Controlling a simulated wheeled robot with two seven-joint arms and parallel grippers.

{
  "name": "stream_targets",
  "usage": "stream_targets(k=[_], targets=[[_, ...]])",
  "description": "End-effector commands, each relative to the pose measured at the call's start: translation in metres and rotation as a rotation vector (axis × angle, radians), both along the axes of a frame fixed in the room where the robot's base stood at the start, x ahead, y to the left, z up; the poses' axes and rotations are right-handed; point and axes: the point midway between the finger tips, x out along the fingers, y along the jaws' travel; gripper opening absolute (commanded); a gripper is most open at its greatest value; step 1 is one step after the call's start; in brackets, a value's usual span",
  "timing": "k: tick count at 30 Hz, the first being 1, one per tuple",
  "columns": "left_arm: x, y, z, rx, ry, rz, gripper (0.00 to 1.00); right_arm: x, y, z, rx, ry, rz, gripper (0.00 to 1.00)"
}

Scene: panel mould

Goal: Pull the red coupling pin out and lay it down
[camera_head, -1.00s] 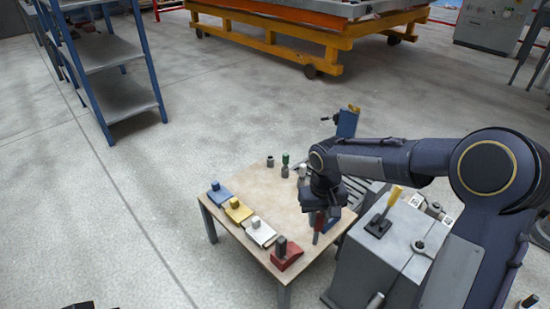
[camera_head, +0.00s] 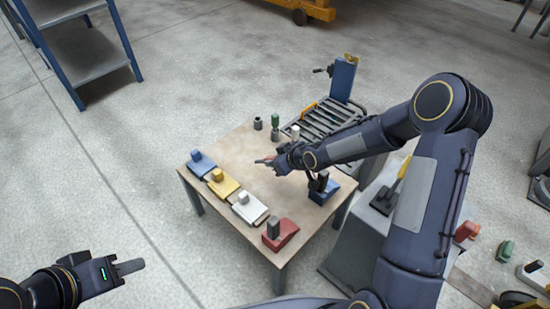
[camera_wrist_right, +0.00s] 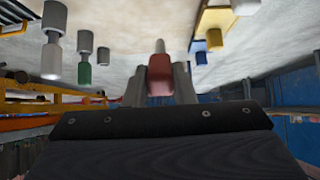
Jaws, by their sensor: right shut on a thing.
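My right gripper (camera_head: 274,162) is shut on the red coupling pin (camera_head: 263,161). In the right wrist view the pin's red body (camera_wrist_right: 160,83) sits between the two fingers, with its pale metal tip beyond them. In the head view the gripper points left over the middle of the table (camera_head: 245,150), and the pin appears to lie roughly level in it. I cannot tell its exact height above the top. My left gripper (camera_head: 128,267) is at the lower left, away from the table, seen side-on. Its jaw gap is hidden.
Blue (camera_head: 201,163), yellow (camera_head: 222,183), white (camera_head: 249,208) and red (camera_head: 280,233) blocks line the table's left and front edge. A green-topped pin (camera_head: 275,121) and grey pieces stand at the back. A blue stand (camera_head: 330,189) is at the right. The table's middle is bare.

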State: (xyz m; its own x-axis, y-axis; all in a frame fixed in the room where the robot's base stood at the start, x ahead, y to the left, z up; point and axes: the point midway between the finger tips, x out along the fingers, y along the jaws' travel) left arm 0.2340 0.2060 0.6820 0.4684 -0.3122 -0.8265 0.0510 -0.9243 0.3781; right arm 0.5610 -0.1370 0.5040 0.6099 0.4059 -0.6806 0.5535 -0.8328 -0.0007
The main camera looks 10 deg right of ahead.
Motion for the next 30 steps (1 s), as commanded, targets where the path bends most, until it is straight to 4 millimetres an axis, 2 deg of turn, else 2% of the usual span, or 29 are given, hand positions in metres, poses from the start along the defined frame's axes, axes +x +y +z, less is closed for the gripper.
stream_targets(k=[1,3,9,17,30], targets=[[0.0,0.0,-0.006,0.0,0.0,0.0,0.36,0.003,-0.002,-0.008,0.027,-0.025,0.002,0.0],[0.0,0.0,-0.01,0.0,0.0,0.0,0.36,0.009,-0.001,-0.011,0.057,-0.07,0.009,0.0],[0.0,0.0,-0.022,0.0,0.0,0.0,0.36,0.023,-0.004,-0.014,0.138,-0.197,0.009,0.0],[0.0,0.0,-0.03,0.0,0.0,0.0,0.36,0.029,-0.006,-0.018,0.167,-0.254,-0.003,0.0],[0.0,0.0,-0.06,0.0,0.0,0.0,0.36,0.028,-0.006,-0.07,0.166,-0.25,-0.003,0.0]])
